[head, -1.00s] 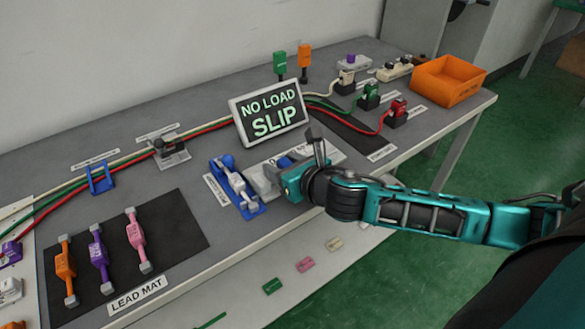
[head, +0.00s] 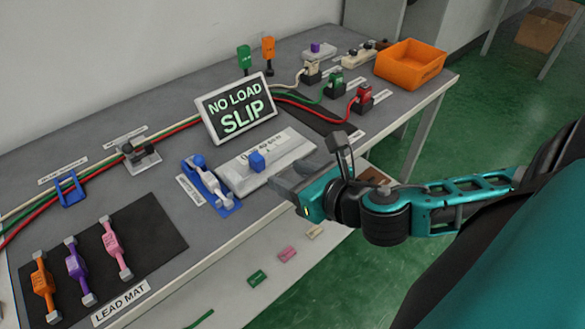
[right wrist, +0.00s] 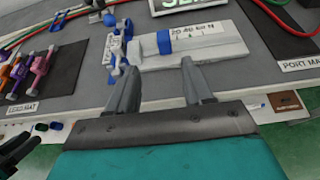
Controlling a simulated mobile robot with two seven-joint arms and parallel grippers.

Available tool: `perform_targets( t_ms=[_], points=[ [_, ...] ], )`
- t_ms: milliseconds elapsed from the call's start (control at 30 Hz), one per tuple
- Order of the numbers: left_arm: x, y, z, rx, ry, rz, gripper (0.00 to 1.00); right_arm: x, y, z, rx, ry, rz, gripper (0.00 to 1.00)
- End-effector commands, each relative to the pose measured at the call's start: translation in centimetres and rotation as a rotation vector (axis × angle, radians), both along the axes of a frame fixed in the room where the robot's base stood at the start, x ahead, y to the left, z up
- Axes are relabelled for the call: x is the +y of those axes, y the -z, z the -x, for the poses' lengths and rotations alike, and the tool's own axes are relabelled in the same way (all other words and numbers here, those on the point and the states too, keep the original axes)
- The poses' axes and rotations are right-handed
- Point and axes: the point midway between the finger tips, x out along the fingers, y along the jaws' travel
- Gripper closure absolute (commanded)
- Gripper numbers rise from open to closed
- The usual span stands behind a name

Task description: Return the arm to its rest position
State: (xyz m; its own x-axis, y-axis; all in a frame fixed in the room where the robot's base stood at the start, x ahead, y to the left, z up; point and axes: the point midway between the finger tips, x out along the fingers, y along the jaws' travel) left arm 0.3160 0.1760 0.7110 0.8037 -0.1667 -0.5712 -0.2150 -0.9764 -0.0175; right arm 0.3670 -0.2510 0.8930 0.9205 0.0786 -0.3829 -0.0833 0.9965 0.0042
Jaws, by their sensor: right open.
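My right gripper (head: 292,179) is open and empty at the table's front edge, just in front of a pale scale fixture (head: 285,152) with a blue block (head: 257,160) on it. In the right wrist view its two fingers (right wrist: 158,70) stand apart with nothing between them, and the blue block (right wrist: 184,39) lies beyond the tips, clear of them. A blue lever fixture with a pale handle (head: 210,185) is to the left of the scale fixture. My left gripper does not show in the head view.
A "NO LOAD SLIP" sign (head: 238,107) stands behind the scale fixture. Orange, purple and pink leads lie on the lead mat (head: 160,235) at left. Plugs and an orange bin (head: 410,64) are at the back right. The floor (head: 425,160) beyond the table's right end looks open.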

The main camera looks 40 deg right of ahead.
Motion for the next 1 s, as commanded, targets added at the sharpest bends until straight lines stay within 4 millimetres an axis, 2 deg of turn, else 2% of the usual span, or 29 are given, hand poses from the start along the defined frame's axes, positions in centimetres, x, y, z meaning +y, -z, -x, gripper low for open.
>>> perform_targets(
  t_ms=[433,567,667,767,1000],
  points=[
    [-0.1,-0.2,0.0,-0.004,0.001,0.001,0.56,0.0,0.0,0.0,0.0,0.001,0.0,0.49],
    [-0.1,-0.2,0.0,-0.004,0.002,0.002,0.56,0.0,0.2,0.0,0.015,0.059,-0.081,0.49],
    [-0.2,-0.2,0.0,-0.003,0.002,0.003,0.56,0.0,0.8,0.3,0.057,0.211,-0.287,0.49],
    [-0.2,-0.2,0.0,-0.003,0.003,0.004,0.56,-0.2,2.0,1.1,0.118,0.461,-0.607,0.49],
    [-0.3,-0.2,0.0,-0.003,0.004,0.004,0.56,0.4,5.9,5.3,0.24,1.193,-1.383,0.49]
  ],
)
